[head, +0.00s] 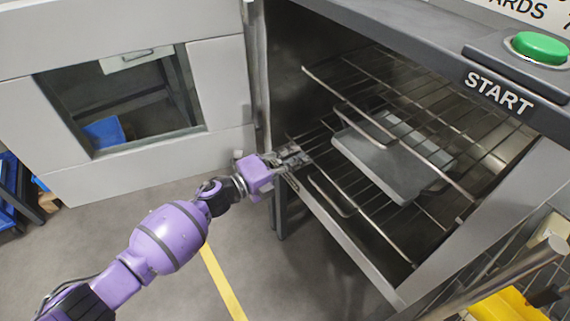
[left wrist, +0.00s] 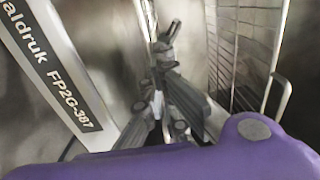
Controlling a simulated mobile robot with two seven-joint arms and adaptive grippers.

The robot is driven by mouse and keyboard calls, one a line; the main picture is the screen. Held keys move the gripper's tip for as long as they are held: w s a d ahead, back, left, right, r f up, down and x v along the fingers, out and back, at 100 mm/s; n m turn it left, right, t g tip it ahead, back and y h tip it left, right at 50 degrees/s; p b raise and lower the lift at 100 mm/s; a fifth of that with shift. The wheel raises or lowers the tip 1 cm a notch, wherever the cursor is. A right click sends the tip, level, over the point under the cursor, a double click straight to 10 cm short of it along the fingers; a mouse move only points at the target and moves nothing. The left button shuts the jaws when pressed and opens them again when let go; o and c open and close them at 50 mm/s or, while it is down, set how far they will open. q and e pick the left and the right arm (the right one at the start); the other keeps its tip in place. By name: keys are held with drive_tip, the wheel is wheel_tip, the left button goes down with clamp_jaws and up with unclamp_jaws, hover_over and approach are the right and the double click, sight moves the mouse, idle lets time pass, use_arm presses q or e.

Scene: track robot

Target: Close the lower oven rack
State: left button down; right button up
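The open oven holds two wire racks. The lower oven rack (head: 412,262) has a small wire handle (head: 330,195) at its front and sticks out a little toward the opening. The upper rack (head: 318,80) sits above it with its own handle. My left gripper (head: 293,158) is at the left side of the opening, close to the lower rack's left front corner; whether it touches is unclear. In the left wrist view its fingers (left wrist: 168,50) come together with nothing seen between them. A wire rack (left wrist: 248,45) and handle show at the right there. My right gripper is out of view.
A grey metal tray (head: 375,165) is inside the oven, seen below the upper rack's front bar. A green START button (head: 540,46) is above. Floor is clear around the yellow line (head: 222,285).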

sight(310, 150)
use_arm(q)
drive_tip(key=b+x, duration=0.1)
drive_tip(key=x, duration=0.4)
drive_tip(key=shift+w+r, duration=0.1)
drive_tip(key=shift+r, duration=0.05)
idle(0.3)
drive_tip(key=shift+a, duration=0.25)
drive_tip(key=p+v, duration=0.1)
drive_tip(key=v, duration=1.2)
drive_tip(key=shift+s, duration=0.4)
